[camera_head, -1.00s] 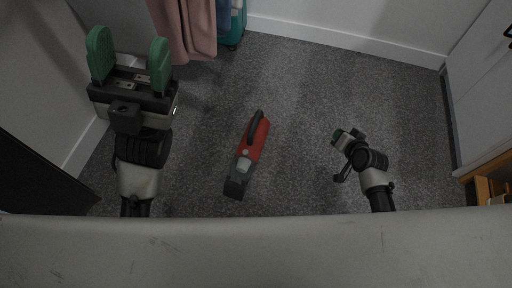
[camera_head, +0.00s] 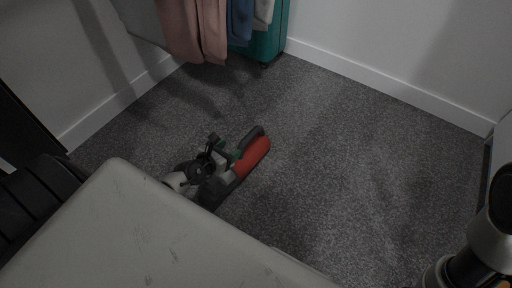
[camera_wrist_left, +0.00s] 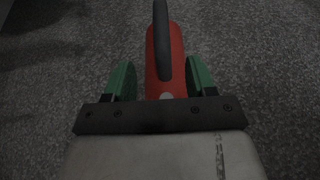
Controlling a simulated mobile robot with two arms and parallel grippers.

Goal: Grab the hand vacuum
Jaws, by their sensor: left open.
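The hand vacuum (camera_head: 254,156) lies on the grey carpet, with a red body and a black handle. Its near end is partly hidden behind my left arm in the head view. My left gripper (camera_head: 226,148) is low over the vacuum, by its middle. In the left wrist view, the gripper (camera_wrist_left: 161,80) is open, with one green finger on each side of the vacuum's red body (camera_wrist_left: 154,60). The black handle runs up between the fingers. I cannot tell whether the fingers touch it. My right gripper is out of view; only part of that arm shows at the lower right.
A teal suitcase (camera_head: 269,38) stands at the back wall, beside hanging clothes (camera_head: 195,30). White skirting (camera_head: 390,92) runs along the walls. The carpet right of the vacuum (camera_head: 360,180) is clear.

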